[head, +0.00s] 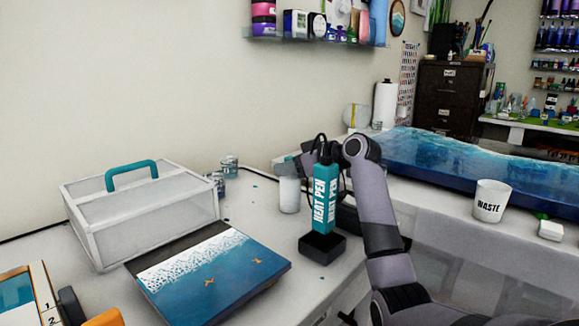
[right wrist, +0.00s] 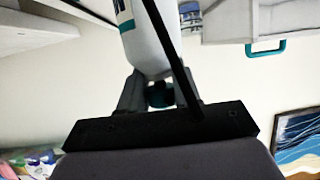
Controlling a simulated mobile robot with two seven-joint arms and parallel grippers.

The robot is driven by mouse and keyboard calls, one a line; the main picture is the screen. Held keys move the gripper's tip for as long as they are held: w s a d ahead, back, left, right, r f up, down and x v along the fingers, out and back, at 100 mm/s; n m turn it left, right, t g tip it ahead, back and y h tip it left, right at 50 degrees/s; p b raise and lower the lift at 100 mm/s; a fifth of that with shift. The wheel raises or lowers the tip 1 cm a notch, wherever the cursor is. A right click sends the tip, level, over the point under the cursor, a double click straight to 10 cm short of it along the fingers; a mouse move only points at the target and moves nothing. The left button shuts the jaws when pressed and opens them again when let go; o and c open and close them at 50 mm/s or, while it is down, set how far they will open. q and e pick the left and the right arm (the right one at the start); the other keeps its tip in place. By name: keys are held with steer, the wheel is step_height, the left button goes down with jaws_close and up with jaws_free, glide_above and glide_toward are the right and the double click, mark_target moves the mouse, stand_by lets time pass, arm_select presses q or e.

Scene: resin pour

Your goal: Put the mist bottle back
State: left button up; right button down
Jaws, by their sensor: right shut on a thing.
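The mist bottle (head: 289,196) is a white bottle, upright at the back of the white table, left of the heat pen. My right gripper (head: 291,168) reaches over from the right behind the heat pen and is shut on the bottle's top. In the right wrist view, the white bottle (right wrist: 148,48) with a teal band and a small teal part sits between the fingers of my right gripper (right wrist: 160,95). I cannot tell whether the bottle's base touches the table. My left gripper is not in view.
The teal heat pen (head: 325,195) stands in a black base (head: 322,246) close in front of my right arm. A clear box with a teal handle (head: 140,215), small jars (head: 229,165) and an ocean panel (head: 213,277) lie left. A waste cup (head: 491,201) stands right.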

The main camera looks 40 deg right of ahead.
steer(key=c, duration=0.8)
jaws_free()
steer(key=shift+r, duration=0.1)
steer(key=v, duration=1.2)
